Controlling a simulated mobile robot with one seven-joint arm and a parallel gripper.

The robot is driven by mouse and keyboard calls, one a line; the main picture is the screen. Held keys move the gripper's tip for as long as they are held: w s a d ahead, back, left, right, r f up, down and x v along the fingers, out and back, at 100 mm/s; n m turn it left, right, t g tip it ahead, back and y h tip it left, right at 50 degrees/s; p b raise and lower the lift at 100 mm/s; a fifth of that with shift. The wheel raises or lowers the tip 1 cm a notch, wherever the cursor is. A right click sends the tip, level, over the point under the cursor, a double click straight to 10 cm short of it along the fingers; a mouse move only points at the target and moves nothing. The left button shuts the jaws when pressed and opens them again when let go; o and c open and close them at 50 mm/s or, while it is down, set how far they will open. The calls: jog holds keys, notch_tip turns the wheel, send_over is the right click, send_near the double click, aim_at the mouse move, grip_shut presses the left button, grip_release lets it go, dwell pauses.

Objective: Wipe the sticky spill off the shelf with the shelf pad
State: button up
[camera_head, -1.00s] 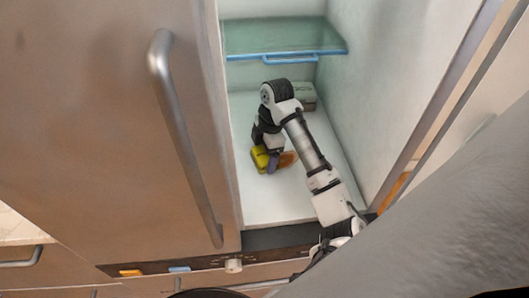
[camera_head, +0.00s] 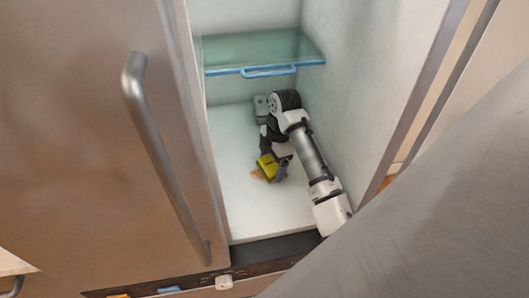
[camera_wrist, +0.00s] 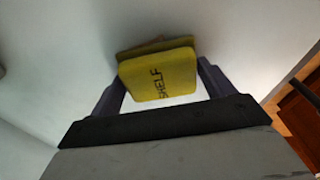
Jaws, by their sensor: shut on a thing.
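The yellow shelf pad (camera_head: 266,166), marked "SHELF" in the wrist view (camera_wrist: 158,76), is held between the fingers of my gripper (camera_head: 274,170). My gripper is shut on it, low over the white floor of the compartment (camera_head: 250,212). The pad appears to be down at that surface, but I cannot tell its exact contact. An orange-brown spill (camera_head: 256,175) shows at the pad's left lower edge, partly hidden by the pad. In the wrist view a brownish-yellow strip shows beyond the pad; I cannot tell whether it is pad or spill.
A glass shelf (camera_head: 255,50) with a blue front rail (camera_head: 265,71) spans above. A grey-green box (camera_head: 261,108) stands at the back, partly behind my arm. A steel door with a long handle (camera_head: 165,150) is at the left. The compartment floor in front is clear.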

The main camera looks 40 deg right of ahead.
aim_at(247, 174)
jog(key=shift+s+d, duration=0.3)
jog(key=shift+d, duration=0.35)
jog(key=shift+s+d, duration=0.35)
jog(key=shift+d, duration=0.25)
jog(key=shift+s+d, duration=0.3)
jog(key=shift+d, duration=0.35)
jog(key=shift+r+p, duration=0.1)
jog(key=shift+p, duration=0.2)
jog(key=shift+a, duration=0.1)
jog(key=shift+w+a+p, duration=0.5)
jog(key=shift+a+p, duration=0.2)
jog(key=shift+a, duration=0.15)
jog(key=shift+w+a+f+p, duration=0.1)
jog(key=shift+w+a+p, duration=0.25)
jog(key=shift+a, duration=0.5)
jog(key=shift+w+a+f+p, duration=0.1)
jog(key=shift+w+a+p, duration=0.25)
jog(key=shift+a, duration=0.45)
jog(key=shift+w+a+f+p, duration=0.1)
jog(key=shift+w+a+p, duration=0.1)
jog(key=shift+w+a, duration=0.45)
jog(key=shift+w+a+r+p, duration=0.1)
jog(key=shift+w+a+p, duration=0.1)
jog(key=shift+a, duration=0.4)
jog(key=shift+w+a+f+p, duration=0.1)
jog(key=shift+w+a+p, duration=0.15)
jog(key=shift+a, duration=0.4)
jog(key=shift+w+a+r+p, duration=0.1)
jog(key=shift+w+a+p, duration=0.1)
jog(key=shift+a, duration=0.4)
